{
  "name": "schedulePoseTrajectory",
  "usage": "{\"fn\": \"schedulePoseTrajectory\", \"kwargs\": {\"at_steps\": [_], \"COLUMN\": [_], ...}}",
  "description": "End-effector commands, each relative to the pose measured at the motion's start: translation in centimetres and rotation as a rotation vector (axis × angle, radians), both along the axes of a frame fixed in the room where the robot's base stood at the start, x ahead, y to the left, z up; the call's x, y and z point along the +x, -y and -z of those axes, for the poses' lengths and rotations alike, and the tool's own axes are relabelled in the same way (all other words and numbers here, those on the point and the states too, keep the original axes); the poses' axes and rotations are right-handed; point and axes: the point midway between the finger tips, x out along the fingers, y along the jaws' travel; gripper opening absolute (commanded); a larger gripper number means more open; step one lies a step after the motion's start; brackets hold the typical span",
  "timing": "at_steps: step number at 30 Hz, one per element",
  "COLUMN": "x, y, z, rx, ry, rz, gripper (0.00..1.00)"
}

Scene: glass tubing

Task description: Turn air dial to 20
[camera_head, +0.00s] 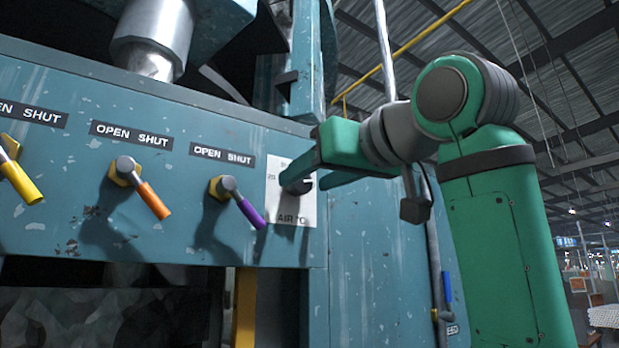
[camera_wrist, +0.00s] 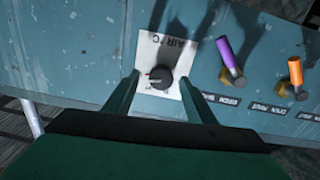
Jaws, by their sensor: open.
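In the head view the plate (camera_head: 307,213) is at the panel's right end, and the knob is partly hidden behind my gripper. My gripper (camera_head: 305,181) is open, with its green fingers reaching to the plate. In the wrist view the fingers (camera_wrist: 158,84) stand on either side of the knob, with gaps visible between them and it. A red mark shows at the knob's edge, but the setting is too small to read.
To the left of the plate are levers with purple (camera_head: 250,212), orange (camera_head: 153,200) and yellow (camera_head: 20,183) handles under "OPEN SHUT" labels. The purple lever (camera_wrist: 229,59) is the nearest to the dial. A vertical pipe (camera_head: 436,250) runs to the right of the panel.

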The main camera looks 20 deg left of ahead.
Motion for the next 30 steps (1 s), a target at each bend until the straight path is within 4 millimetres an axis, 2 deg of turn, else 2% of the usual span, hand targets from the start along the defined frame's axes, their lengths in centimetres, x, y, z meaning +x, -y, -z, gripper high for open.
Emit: {"fn": "schedulePoseTrajectory", "kwargs": {"at_steps": [6, 7, 9, 12, 23, 30], "x": [-0.06, -0.07, -0.08, -0.11, -0.09, 0.00], "y": [-0.38, -0.41, -0.45, -0.48, -0.47, -0.48], "z": [0.01, 0.02, 0.02, 0.02, 0.02, 0.03], "rx": [0.000, 0.000, 0.000, 0.000, -0.030, -0.119], "ry": [0.000, 0.000, 0.000, 0.000, 0.036, 0.152], "rz": [-0.006, -0.007, -0.007, -0.008, -0.008, -0.006], "gripper": [0.51, 0.46, 0.29, 0.09, 0.10, 0.09]}}
